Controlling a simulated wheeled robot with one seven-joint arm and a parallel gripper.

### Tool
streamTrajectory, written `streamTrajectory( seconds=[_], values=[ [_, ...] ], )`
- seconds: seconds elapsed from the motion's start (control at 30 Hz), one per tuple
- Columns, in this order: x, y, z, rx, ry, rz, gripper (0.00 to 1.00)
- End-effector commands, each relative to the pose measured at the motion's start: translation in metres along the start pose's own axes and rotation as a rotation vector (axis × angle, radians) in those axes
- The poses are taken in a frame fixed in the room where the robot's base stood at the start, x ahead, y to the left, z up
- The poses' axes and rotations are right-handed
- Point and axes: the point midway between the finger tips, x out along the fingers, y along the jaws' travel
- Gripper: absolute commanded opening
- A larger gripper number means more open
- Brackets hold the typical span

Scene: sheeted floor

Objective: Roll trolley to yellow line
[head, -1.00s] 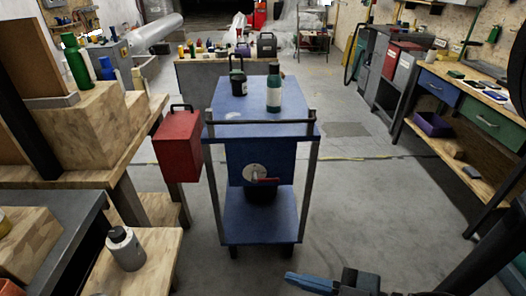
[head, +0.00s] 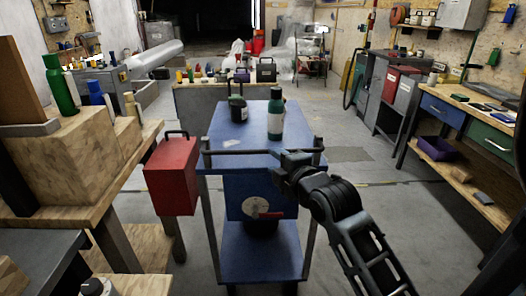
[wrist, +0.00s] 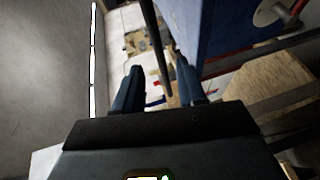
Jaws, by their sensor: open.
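The blue trolley (head: 235,140) stands upright in the middle of the head view, with a dark handle bar (head: 235,151) across its near edge. A dark bottle with a pale label (head: 275,118) and a black container (head: 238,108) stand on its top. My gripper (head: 283,172) is at the right end of the handle. In the wrist view its two fingers (wrist: 160,90) are apart, and a dark bar (wrist: 155,45) runs between them. Whether they touch it is unclear. A faint yellowish floor line (head: 385,184) shows right of the trolley; the trolley hides part of it.
A red box (head: 172,178) is close to the trolley's left side, by a wooden bench (head: 60,215). A workbench (head: 465,170) stands at the right. A low counter (head: 195,98) with several items stands behind the trolley. The floor to the right is clear.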

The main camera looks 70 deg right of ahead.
Motion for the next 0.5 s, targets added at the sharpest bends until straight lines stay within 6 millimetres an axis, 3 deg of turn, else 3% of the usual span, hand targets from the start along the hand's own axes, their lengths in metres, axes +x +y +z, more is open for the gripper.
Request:
streamTrajectory(
  seconds=[0.17, 0.5],
  values=[
    [0.013, 0.002, 0.002, -0.008, -0.006, 0.001, 0.40],
    [0.062, 0.002, 0.002, -0.006, -0.005, 0.002, 0.40]
  ],
)
